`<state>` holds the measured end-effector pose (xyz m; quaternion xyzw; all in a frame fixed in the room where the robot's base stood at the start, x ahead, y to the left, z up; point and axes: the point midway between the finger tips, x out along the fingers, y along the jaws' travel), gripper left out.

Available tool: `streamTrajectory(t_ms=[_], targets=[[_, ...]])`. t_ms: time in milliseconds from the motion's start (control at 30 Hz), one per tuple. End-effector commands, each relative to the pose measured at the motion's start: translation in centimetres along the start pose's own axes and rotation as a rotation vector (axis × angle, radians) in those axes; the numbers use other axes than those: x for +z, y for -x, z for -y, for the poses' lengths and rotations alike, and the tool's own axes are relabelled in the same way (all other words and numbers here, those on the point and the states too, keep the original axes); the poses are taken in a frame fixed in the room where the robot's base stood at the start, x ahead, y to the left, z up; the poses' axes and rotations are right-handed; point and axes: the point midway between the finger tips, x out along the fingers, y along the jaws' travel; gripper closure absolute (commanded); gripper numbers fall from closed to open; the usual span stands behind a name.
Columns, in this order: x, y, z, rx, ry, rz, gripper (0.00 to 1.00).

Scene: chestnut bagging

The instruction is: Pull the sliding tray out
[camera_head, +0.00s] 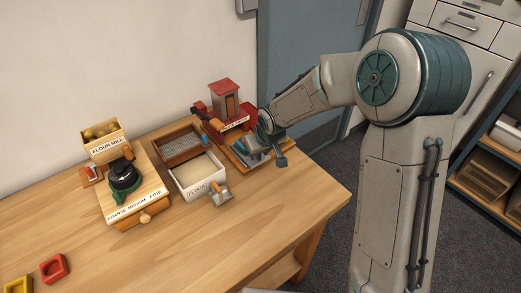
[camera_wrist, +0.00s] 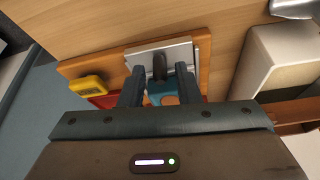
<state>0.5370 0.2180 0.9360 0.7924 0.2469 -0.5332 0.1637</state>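A red machine (camera_head: 226,122) with a little red-roofed tower and a white label stands on a wooden base at the back right of the table. A flat silver tray-like plate (camera_wrist: 178,53) lies on this base (camera_wrist: 90,66), with a dark upright handle (camera_wrist: 159,67) on it. My gripper (camera_wrist: 159,80) is over the plate with its two dark fingers apart, one on each side of the handle. Gaps show between fingers and handle. A blue part (camera_wrist: 163,98) shows between the fingers. In the head view, my gripper (camera_head: 268,148) partly hides the plate.
A white flour box (camera_head: 199,186) with a metal scoop (camera_head: 220,194) and a wooden box (camera_head: 180,146) stand left of the machine. A yellow block (camera_wrist: 90,85) sits on the base.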

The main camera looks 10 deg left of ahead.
Motion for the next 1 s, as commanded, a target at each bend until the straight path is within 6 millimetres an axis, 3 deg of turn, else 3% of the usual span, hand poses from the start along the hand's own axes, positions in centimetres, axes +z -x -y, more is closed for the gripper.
streamTrajectory(t_ms=[300,467,1000], targets=[[-0.1,0.1,-0.1,0.001,-0.002,-0.004,0.64],[-0.2,1.3,-0.2,0.003,-0.005,-0.006,0.64],[-0.1,11.4,-0.2,0.003,-0.003,-0.005,0.64]])
